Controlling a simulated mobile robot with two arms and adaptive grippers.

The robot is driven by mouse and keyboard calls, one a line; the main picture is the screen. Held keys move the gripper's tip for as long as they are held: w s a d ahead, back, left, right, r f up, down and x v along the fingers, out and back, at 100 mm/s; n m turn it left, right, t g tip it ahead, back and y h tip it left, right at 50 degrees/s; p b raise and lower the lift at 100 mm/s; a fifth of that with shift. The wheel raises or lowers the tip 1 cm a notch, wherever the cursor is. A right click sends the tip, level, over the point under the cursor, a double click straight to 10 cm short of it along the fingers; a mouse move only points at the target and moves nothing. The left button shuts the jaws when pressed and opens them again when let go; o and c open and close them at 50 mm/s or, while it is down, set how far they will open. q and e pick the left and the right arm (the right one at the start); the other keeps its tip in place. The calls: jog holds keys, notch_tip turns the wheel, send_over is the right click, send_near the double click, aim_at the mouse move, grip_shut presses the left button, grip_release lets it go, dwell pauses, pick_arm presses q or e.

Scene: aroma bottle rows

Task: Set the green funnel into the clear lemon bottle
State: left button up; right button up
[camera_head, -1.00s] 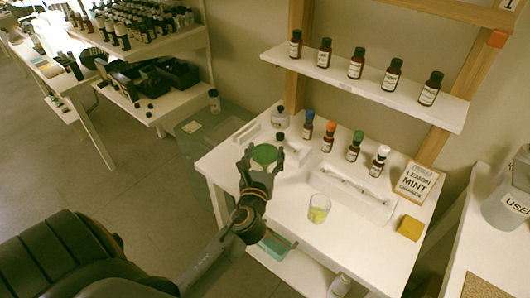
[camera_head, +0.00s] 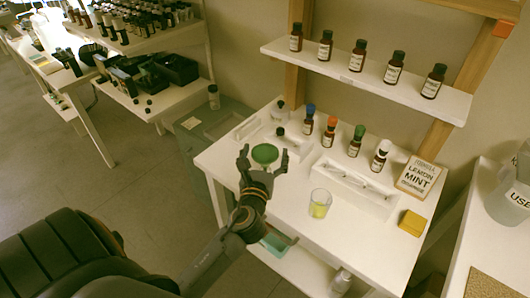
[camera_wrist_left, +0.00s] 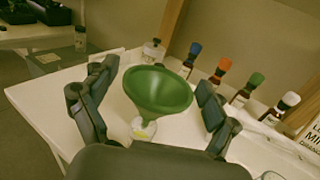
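The green funnel (camera_head: 265,153) stands with its wide mouth up near the table's left front; it also shows in the left wrist view (camera_wrist_left: 158,90). Below it in the wrist view is a small clear bottle (camera_wrist_left: 143,129) with a yellowish patch, probably the lemon bottle. The funnel's lower end lines up with the bottle's top; how deep the stem sits is hidden. My left gripper (camera_head: 264,158) is open, its fingers (camera_wrist_left: 152,100) spread on either side of the funnel with visible gaps. My right gripper is out of view.
Bottles with blue (camera_head: 310,108), orange (camera_head: 331,122), green (camera_head: 359,132) and white (camera_head: 383,146) caps stand behind. A glass with yellow liquid (camera_head: 320,203), a white tray (camera_head: 345,190) and a yellow block (camera_head: 412,223) are to the right. A stoppered clear bottle (camera_wrist_left: 152,49) stands behind the funnel.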

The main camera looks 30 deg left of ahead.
pick_arm(q)
jog(key=shift+s, duration=0.1)
jog(key=v, duration=1.2)
dwell(0.4)
